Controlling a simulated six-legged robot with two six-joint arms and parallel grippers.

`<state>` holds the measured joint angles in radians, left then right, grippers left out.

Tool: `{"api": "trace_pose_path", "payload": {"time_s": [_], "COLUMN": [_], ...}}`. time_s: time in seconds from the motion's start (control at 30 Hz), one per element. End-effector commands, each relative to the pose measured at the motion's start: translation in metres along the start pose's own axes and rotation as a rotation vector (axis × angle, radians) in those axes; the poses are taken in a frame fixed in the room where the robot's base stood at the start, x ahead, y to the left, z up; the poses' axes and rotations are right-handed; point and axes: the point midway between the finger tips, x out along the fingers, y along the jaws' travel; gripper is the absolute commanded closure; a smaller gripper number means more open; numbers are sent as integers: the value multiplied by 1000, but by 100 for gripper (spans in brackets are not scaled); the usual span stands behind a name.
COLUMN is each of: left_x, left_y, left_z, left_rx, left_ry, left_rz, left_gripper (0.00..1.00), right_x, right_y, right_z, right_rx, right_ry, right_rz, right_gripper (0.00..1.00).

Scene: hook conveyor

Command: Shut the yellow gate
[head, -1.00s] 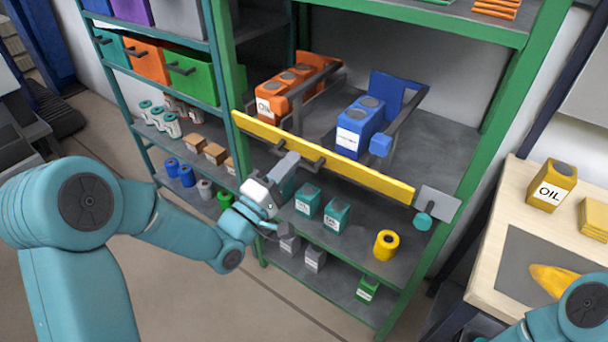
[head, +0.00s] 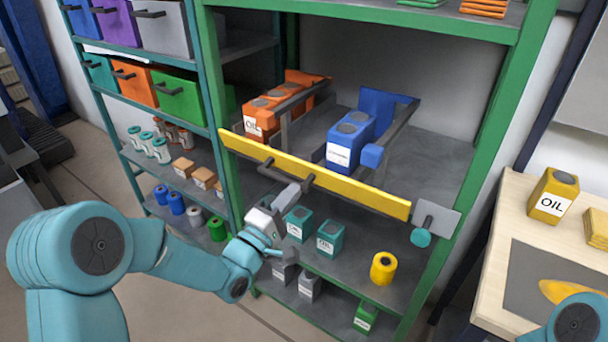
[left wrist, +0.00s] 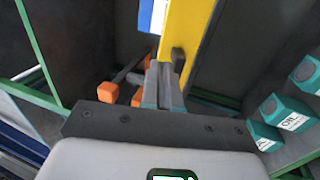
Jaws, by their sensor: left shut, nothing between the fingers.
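The yellow gate (head: 345,189) is a long bar spanning the front of the green rack's middle bay. Its right end lies close to a grey plate (head: 437,218) with a teal knob; I cannot tell whether it is latched. A dark handle (head: 284,173) is on its front face. My left gripper (head: 298,189) is shut and empty, close to the handle's right end. In the left wrist view, the fingers (left wrist: 165,84) are beside the dark handle (left wrist: 178,60) on the yellow gate (left wrist: 187,32); contact is unclear. My right gripper is out of view.
Orange oil containers (head: 262,118) and a blue container (head: 348,140) stand behind the gate. Teal containers (head: 330,238) and a yellow roll (head: 383,268) are on the shelf below. A wooden table (head: 500,230) stands at the right.

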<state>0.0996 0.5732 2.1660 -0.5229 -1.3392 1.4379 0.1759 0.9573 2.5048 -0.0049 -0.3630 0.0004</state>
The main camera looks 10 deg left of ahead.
Motion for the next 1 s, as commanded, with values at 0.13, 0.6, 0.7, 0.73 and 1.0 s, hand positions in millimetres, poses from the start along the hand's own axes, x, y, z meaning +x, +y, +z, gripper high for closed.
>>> {"api": "trace_pose_path", "payload": {"time_s": [0.13, 0.6, 0.7, 0.73, 1.0], "left_x": [30, 56, 56, 56, 69], "left_y": [2, 0, 0, 0, 10], "left_z": [0, 0, 0, 0, 0], "left_rx": [0, -1, -1, -1, 1], "left_ry": [1, 3, 3, 3, 3], "left_rz": [2, 0, 0, 0, -62], "left_gripper": [100, 100, 100, 100, 100], "right_x": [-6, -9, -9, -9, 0], "right_y": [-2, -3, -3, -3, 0], "right_z": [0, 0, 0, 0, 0], "right_rx": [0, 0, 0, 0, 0], "right_ry": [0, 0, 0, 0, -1], "right_rz": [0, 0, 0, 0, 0], "right_gripper": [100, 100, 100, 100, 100]}}
